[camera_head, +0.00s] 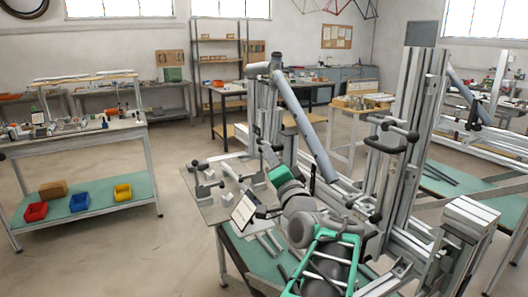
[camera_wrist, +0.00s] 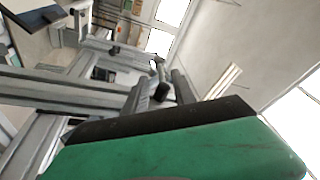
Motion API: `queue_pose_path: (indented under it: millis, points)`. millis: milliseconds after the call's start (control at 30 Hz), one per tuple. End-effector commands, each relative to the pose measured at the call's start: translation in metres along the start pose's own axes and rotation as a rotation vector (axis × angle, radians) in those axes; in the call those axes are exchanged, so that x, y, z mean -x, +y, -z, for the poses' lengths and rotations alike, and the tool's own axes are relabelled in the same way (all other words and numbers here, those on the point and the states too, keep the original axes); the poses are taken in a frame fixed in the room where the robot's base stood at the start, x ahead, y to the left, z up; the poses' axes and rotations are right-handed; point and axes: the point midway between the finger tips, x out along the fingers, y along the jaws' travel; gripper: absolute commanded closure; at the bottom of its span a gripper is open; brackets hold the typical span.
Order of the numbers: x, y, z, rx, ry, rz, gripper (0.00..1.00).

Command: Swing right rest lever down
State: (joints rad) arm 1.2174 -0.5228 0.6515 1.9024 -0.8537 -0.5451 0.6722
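The frame jig has a tall right aluminium post (camera_head: 412,110) and a left post (camera_head: 268,105). A dark lever with rounded black ends (camera_head: 386,147) sticks out from the right post, roughly level. I take it as the right rest lever, but cannot be sure.
A grey tube (camera_head: 303,120) slants down from the left post towards the middle. A metal plate with clamps (camera_head: 215,212) lies left of my arm. A bench with coloured bins (camera_head: 79,202) stands at left. Open floor (camera_head: 165,235) lies between.

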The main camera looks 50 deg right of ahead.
Motion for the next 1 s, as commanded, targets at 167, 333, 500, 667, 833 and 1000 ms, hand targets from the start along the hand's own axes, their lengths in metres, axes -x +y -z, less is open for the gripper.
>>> queue_pose_path:
  millis: [167,333,500,667,833,1000]
  points:
    - [-0.030,-0.004,0.001,-0.001,-0.003,0.002,0.68]
    - [-0.062,-0.003,0.001,0.001,-0.003,-0.001,0.68]
    - [-0.074,-0.001,0.001,0.003,0.000,-0.002,0.68]
    - [-0.075,-0.001,0.001,0.004,0.000,-0.002,0.68]
    - [-0.074,-0.001,0.001,0.004,0.000,-0.002,0.78]
    - [-0.074,-0.001,0.001,0.004,0.000,-0.002,0.92]
